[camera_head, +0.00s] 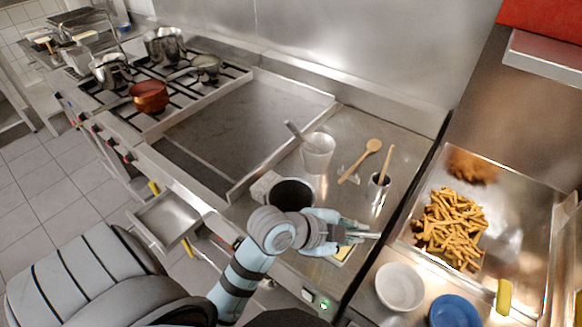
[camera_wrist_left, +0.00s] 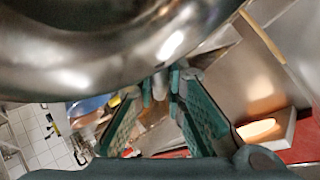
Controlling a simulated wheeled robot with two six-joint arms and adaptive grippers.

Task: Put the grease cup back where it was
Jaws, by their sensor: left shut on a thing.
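The grease cup (camera_head: 291,194), a round metal cup with a dark inside, is beside my left gripper at the counter's front edge. In the left wrist view its shiny curved metal (camera_wrist_left: 110,60) fills the top, very close. My left gripper (camera_head: 350,232) is shut, its teal fingers pointing right; the left wrist view shows the fingertips (camera_wrist_left: 165,85) around a small grey part beneath the metal. The exact grip point is partly hidden. An open metal drawer (camera_head: 168,222) sticks out below the griddle's front. My right gripper is not in view.
The griddle (camera_head: 235,120) and a stove with pots lie left. Right are a fries tray (camera_head: 520,226), white bowl (camera_head: 400,287) and blue bowl (camera_head: 455,311).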

